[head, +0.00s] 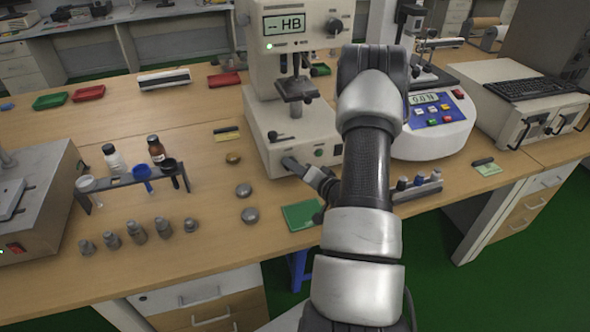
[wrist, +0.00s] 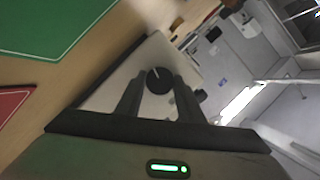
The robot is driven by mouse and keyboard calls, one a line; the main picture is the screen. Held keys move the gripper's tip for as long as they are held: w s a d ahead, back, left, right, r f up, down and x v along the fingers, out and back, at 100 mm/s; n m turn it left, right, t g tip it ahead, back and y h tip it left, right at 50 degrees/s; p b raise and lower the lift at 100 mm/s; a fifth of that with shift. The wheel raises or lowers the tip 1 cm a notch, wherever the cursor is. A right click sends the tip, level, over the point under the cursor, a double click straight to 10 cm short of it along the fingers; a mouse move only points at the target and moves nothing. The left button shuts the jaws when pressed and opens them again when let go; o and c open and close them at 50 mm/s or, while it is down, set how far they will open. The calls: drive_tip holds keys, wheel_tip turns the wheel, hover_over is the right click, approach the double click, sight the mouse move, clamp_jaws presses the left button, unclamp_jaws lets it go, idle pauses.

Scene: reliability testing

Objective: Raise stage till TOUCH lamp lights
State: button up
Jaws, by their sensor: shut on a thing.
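The hardness tester (head: 262,72) stands at the back middle of the bench, its display (head: 284,25) reading "-- HB". Its dark stage (head: 296,89) sits on a post below the head, with a visible gap under the indenter. My gripper (head: 291,164) is at the lower front of the tester's base. In the wrist view my gripper (wrist: 158,88) is shut on a round dark knob (wrist: 158,78) with a white mark.
A round white instrument (head: 438,138) with a blue panel stands to the right of my arm. A green pad (head: 302,214) lies below my gripper, with metal discs (head: 244,190) to its left. A bottle rack (head: 130,178) and several weights stand further left.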

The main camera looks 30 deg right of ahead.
drive_tip(key=shift+a+f, duration=0.1)
idle(0.5)
drive_tip(key=o, duration=1.1)
drive_tip(key=shift+c, duration=0.2)
drive_tip(key=p+v, duration=0.1)
drive_tip(key=v, duration=1.6)
drive_tip(key=shift+s+d, duration=0.2)
drive_tip(key=shift+s, duration=0.05)
